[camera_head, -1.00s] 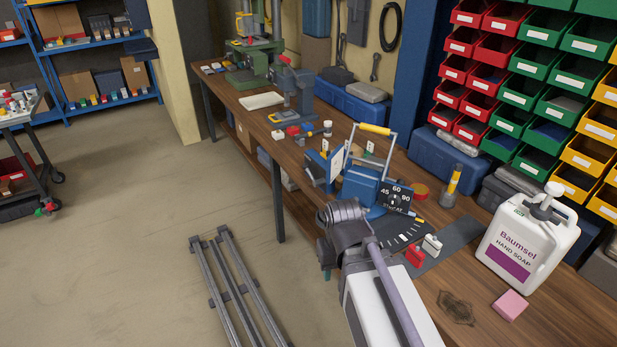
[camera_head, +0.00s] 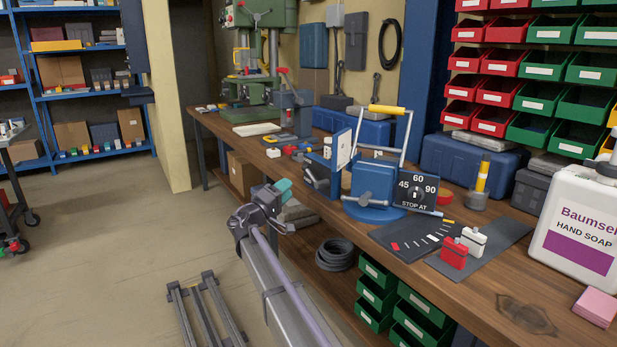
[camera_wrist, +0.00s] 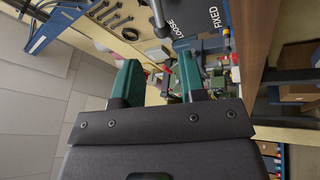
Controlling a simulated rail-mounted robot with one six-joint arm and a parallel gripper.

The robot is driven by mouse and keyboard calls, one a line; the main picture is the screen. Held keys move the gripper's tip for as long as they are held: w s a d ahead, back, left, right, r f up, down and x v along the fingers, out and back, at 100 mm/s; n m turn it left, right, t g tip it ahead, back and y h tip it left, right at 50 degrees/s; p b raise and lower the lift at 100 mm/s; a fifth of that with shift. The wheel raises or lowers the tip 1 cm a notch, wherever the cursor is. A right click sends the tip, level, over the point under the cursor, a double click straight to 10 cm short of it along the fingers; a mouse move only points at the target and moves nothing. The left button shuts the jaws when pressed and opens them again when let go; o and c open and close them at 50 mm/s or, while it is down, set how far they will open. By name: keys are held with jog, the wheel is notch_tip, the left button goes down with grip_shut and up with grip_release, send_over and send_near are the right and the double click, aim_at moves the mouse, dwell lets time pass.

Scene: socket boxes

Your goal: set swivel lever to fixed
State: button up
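The blue bench device (camera_head: 372,183) stands on a round blue base on the workbench, with a yellow-handled frame and a "STOP AT" dial plate. A metal lever with a dark round end (camera_wrist: 160,22) lies beside the LOOSE word.
The wooden bench top (camera_head: 455,285) carries a dark mat, red and white small blocks (camera_head: 455,252), a soap jug (camera_head: 580,222) and a pink sponge (camera_head: 597,306). Green drawers (camera_head: 378,290) and a black coil (camera_head: 336,254) sit below.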

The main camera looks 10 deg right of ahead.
aim_at(308, 169)
jog(key=p+x, duration=0.3)
jog(key=x, duration=0.7)
jog(key=shift+w+d+r, duration=0.1)
jog(key=shift+w+d, duration=0.05)
jog(key=shift+d, duration=0.2)
grip_shut()
